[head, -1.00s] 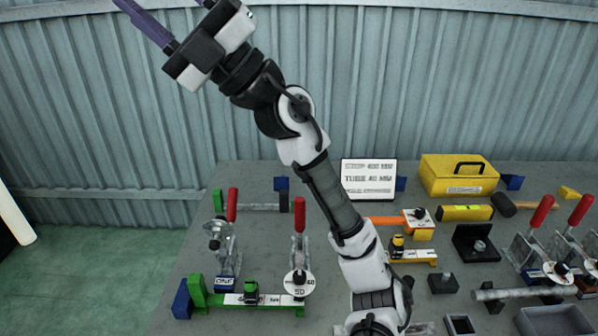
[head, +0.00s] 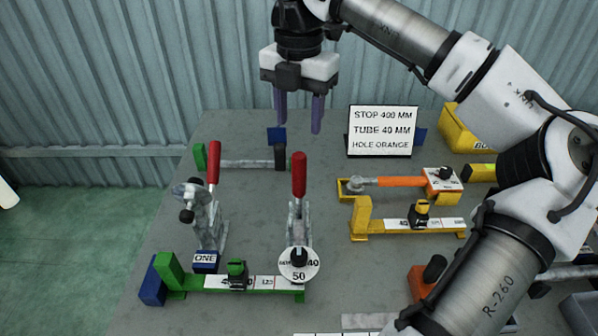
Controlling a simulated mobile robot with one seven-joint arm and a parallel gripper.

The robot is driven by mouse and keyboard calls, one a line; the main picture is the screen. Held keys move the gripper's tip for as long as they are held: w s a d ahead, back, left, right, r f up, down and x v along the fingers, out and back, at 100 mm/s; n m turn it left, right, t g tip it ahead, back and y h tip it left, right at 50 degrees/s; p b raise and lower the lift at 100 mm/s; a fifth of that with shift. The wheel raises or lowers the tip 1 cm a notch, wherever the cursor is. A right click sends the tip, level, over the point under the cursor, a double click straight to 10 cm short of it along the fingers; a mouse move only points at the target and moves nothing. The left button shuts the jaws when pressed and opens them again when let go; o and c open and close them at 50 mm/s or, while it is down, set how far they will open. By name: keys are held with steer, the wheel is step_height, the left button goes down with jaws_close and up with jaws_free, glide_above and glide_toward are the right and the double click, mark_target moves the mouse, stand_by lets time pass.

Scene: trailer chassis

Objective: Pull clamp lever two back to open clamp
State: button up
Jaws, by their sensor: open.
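Two toggle clamps with red levers stand on the left part of the grey table. The left clamp (head: 208,222) has a blue plate marked ONE; its red lever (head: 214,162) stands up. The second clamp (head: 296,222), to its right, also has its red lever (head: 299,175) standing upright. A round white dial marked 40 and 50 (head: 299,265) sits at its front; I see no name plate on it. My gripper (head: 299,112) points down with its purple fingers apart and empty. In the picture it is above the second lever, apart from it.
A green stop rail (head: 255,283) runs in front of both clamps. A yellow rail (head: 412,227) and an orange-handled tool (head: 400,182) lie to the right. A sign (head: 381,131) reads STOP 400 MM, TUBE 40 MM, HOLE ORANGE.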

mark_target(299, 176)
steer(key=shift+d+f, duration=0.1)
steer(key=shift+f, duration=0.55)
step_height(299, 176, down, 13)
steer(key=p, duration=0.2)
steer(key=shift+s+r+p, duration=0.1)
steer(key=shift+r+p, duration=0.1)
steer(key=shift+p, duration=0.1)
steer(key=shift+c, duration=0.3)
jaws_close()
